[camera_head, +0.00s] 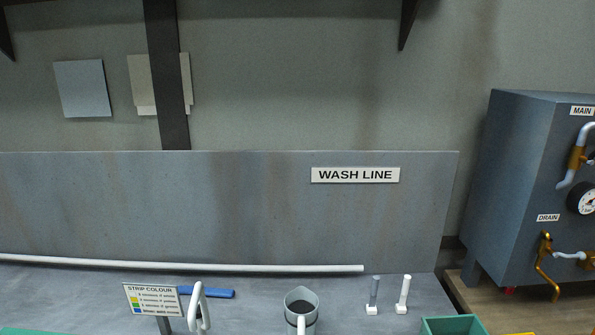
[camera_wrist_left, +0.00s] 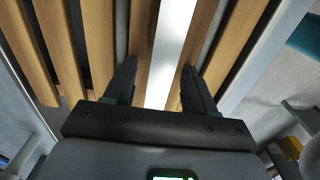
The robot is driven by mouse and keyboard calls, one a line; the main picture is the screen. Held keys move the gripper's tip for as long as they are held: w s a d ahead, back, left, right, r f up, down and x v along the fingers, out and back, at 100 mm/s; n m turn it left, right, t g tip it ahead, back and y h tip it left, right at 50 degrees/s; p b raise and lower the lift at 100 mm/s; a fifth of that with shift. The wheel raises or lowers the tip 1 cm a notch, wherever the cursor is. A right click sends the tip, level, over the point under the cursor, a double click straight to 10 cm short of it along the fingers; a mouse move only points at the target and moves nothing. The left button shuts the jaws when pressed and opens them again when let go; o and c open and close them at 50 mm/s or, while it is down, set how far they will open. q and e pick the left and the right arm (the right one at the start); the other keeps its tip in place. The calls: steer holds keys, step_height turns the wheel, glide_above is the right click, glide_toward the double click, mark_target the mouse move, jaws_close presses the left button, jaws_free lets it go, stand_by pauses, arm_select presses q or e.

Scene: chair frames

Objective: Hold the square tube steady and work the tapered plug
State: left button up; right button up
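My left gripper (camera_wrist_left: 158,78) shows in the left wrist view with its two dark fingers spread apart. A pale, bright, straight strip (camera_wrist_left: 172,45) runs between the fingers, among wooden slats. I cannot tell whether this strip is the square tube, and no contact with the fingers shows. I cannot make out the tapered plug in either view. Neither gripper shows in the head view, and my right gripper is not in view.
On the grey worktop (camera_head: 260,290) stand a grey jug (camera_head: 301,299), two small upright posts (camera_head: 374,294) (camera_head: 403,293), a blue strip (camera_head: 205,293) and a sign (camera_head: 151,299). A green container (camera_head: 453,325) is at front right. Wooden slats (camera_wrist_left: 97,40) surround my left fingers.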

arm_select(q)
step_height(320, 180, up, 12)
stand_by(0.5)
